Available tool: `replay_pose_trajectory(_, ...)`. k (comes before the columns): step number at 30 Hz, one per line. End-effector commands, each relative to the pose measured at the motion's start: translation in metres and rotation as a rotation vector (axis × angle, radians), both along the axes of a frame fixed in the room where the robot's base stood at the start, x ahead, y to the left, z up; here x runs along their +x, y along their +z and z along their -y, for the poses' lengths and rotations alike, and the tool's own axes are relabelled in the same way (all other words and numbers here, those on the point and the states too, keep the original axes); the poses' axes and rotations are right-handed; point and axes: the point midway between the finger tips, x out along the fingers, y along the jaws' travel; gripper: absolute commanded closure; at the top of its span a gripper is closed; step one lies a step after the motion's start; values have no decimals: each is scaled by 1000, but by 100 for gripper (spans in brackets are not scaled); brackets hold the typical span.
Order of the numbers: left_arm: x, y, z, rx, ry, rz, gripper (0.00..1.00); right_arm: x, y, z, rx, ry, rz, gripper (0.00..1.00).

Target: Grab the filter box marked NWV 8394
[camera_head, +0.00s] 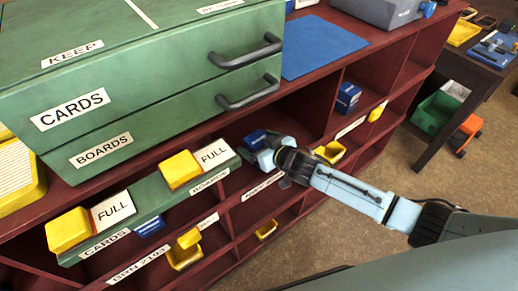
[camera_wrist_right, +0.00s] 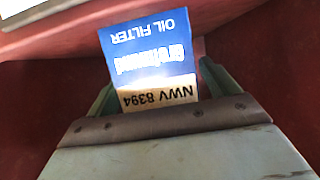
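The filter box marked NWV 8394 (camera_wrist_right: 155,60) is blue and white with a tan label strip, and it reads upside down in the right wrist view. My right gripper (camera_wrist_right: 157,88) has its two green-grey fingers apart, one on each side of the box. A slim gap seems to show at the right finger; contact on the left is unclear. In the head view my right gripper (camera_head: 262,150) reaches into a shelf compartment, beside a blue box (camera_head: 256,138) partly hidden by it. My left gripper is not in view.
Dark red shelving (camera_head: 315,110) closely surrounds my right gripper. Green drawers marked CARDS and BOARDS (camera_head: 150,90) stand at the upper left. Yellow bins (camera_head: 330,152) and another blue box (camera_head: 347,97) sit in nearby compartments. Open floor (camera_head: 400,180) lies to the right.

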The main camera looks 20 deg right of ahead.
Motion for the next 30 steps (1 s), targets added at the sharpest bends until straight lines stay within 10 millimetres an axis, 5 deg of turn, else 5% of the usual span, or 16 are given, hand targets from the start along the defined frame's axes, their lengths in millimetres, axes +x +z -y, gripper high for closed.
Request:
replay_pose_trajectory(13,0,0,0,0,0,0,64,0,0,0,0,0,0,70)
replay_pose_trajectory(22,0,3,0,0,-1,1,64,1,9,0,1,1,5,70)
replay_pose_trajectory(30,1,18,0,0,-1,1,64,1,61,0,2,3,7,70)
